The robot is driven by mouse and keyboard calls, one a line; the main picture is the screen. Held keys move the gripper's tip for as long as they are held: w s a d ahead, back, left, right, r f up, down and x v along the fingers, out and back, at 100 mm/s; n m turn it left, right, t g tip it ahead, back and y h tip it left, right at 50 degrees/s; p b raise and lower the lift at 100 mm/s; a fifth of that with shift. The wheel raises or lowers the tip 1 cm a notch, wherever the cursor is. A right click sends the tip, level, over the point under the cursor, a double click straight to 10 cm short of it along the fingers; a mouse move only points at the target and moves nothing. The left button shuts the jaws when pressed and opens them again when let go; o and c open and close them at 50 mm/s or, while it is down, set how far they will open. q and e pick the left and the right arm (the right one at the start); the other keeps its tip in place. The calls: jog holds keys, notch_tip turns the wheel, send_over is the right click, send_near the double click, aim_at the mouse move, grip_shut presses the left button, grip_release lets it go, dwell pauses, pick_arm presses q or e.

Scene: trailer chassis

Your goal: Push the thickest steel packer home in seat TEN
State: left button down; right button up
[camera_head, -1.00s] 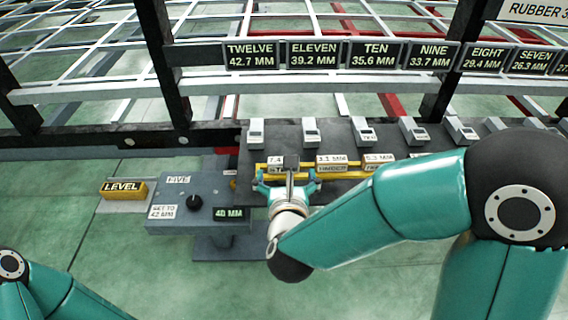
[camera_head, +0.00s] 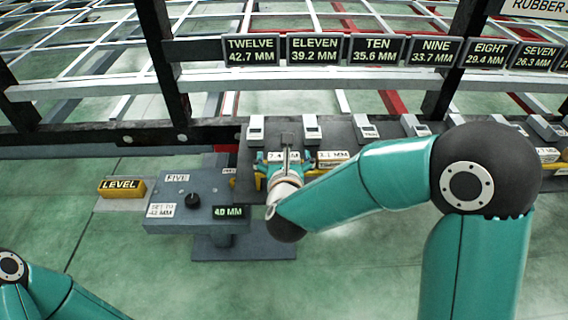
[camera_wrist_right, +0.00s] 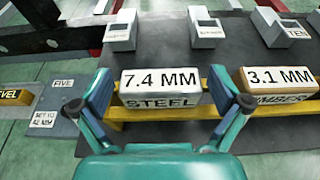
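A steel packer labelled 7.4 MM (camera_wrist_right: 161,88) lies on a yellow rack at the near edge of the dark bench, partly hidden in the head view. My right gripper (camera_head: 285,166) is at this packer. In the wrist view its teal fingers (camera_wrist_right: 165,98) stand open on the packer's left and right sides; I cannot tell if they touch it. Seat TEN (camera_head: 365,128) is a grey block, third from the left in the row behind the rack. It also shows in the wrist view (camera_wrist_right: 280,28), nothing visible in it. My left gripper is out of view.
A 3.1 MM timber packer (camera_wrist_right: 278,85) lies just right of the steel one. Other grey seats (camera_head: 312,130) stand along the bench (camera_wrist_right: 170,60). A level (camera_head: 122,187) and a FIVE control box (camera_head: 195,200) are at the left. A dark rail with number signs (camera_head: 377,50) runs above.

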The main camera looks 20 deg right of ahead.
jog(key=c, duration=1)
jog(key=shift+r, duration=0.1)
jog(key=shift+c, duration=1.1)
jog(key=shift+r, duration=0.1)
